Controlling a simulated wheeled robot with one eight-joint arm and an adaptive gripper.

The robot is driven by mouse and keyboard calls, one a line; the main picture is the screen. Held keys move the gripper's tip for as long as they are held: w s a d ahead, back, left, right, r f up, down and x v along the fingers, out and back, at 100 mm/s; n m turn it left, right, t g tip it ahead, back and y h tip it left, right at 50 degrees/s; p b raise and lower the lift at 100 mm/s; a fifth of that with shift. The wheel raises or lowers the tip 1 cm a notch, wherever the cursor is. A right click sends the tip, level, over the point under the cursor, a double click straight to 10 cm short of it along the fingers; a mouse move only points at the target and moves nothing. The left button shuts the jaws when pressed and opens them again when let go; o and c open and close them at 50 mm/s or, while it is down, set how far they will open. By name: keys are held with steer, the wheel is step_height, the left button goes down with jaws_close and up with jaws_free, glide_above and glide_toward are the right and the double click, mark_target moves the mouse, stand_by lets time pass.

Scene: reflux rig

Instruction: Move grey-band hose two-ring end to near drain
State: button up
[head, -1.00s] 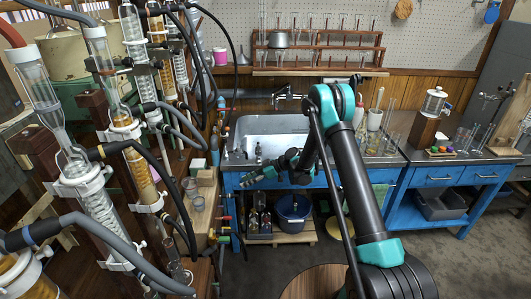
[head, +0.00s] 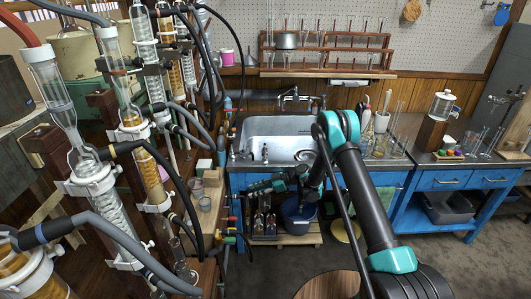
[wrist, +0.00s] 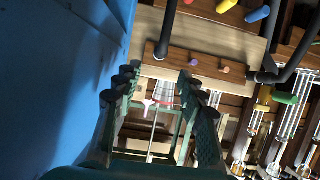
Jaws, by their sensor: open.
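My gripper (head: 249,189) is open and empty in front of the blue sink bench, pointing left towards the rig. In the wrist view its two fingers (wrist: 158,78) stand apart, with a wooden block (wrist: 210,66) beyond them. A dark hose (wrist: 170,30) ends at that block with a pale ring. Another dark hose (wrist: 291,58) ends further right. I cannot tell which hose has the grey band or two rings. In the head view several dark hoses hang on the glass rig at left.
Glass condensers (head: 100,195) crowd the left side. Coloured valve handles (head: 230,239) stick out by the bench's left end. A blue bucket (head: 298,218) and dark bottles (head: 264,222) stand on a low shelf below. A round wooden top (head: 325,286) is in front.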

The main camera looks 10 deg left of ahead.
mark_target(235, 196)
steer(key=shift+a, duration=0.1)
steer(key=shift+x, duration=4.4)
steer(key=shift+c, duration=0.5)
jaws_close()
steer(key=shift+w+d, duration=0.2)
steer(key=shift+d, duration=0.75)
steer(key=shift+w+d, duration=0.25)
steer(key=shift+d, duration=0.75)
steer(key=shift+w+d, duration=0.2)
steer(key=shift+d, duration=0.75)
